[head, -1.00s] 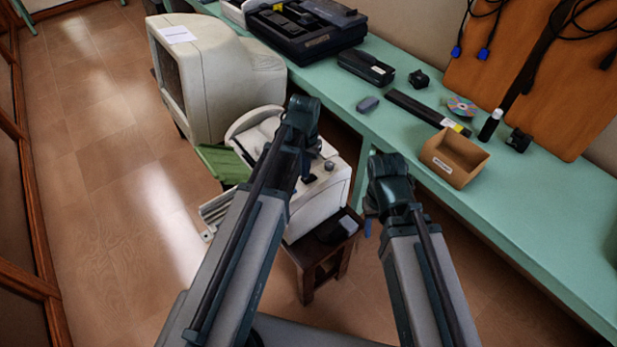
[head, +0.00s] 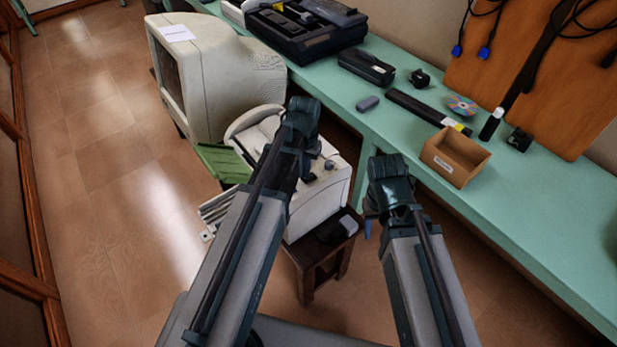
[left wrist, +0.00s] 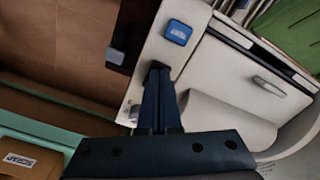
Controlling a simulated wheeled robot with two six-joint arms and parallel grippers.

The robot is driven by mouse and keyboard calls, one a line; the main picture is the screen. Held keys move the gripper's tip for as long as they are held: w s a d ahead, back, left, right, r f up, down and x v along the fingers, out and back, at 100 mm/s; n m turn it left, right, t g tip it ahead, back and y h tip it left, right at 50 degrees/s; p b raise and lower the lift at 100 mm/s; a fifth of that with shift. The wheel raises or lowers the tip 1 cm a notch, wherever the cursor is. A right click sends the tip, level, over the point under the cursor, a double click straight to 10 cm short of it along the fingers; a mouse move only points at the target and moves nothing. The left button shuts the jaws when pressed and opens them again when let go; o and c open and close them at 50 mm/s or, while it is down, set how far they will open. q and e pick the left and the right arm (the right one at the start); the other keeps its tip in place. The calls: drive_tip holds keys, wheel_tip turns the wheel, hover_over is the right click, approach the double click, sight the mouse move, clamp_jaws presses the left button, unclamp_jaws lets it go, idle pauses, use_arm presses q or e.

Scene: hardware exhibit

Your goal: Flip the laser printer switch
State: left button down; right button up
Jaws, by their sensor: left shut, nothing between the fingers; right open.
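The white laser printer (head: 325,205) sits on a small dark wooden stool, below my left arm in the head view. In the left wrist view its pale body (left wrist: 205,75) fills the middle and right, with a blue switch-like part (left wrist: 178,32) on a narrow panel. My left gripper (head: 306,178) is over the printer. Its shut, empty fingers (left wrist: 158,70) point at that panel, just below the blue part in the picture; whether they touch the panel I cannot tell. My right gripper (head: 370,218) is open and empty, right of the printer, its fingers partly hidden by the wrist.
A large beige CRT monitor (head: 215,75) stands behind the printer. The green bench (head: 545,225) runs along the right with a cardboard box (head: 455,158) near its edge. A dark object (head: 338,230) lies on the stool (head: 312,262). The floor at left is clear.

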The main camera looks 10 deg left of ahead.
use_arm(q)
drive_tip(key=shift+f+b, duration=0.4)
drive_tip(key=shift+f, duration=0.1)
drive_tip(key=shift+r, duration=0.1)
wheel_tip(320, 180, up, 7)
drive_tip(key=p, duration=0.7)
idle(0.4)
drive_tip(key=shift+s+d, duration=0.1)
drive_tip(key=s+d+m+y, duration=0.1)
drive_tip(key=s+d+m, duration=0.1)
drive_tip(key=s+d, duration=0.8)
drive_tip(key=s, duration=0.4)
drive_tip(key=shift+d, duration=0.15)
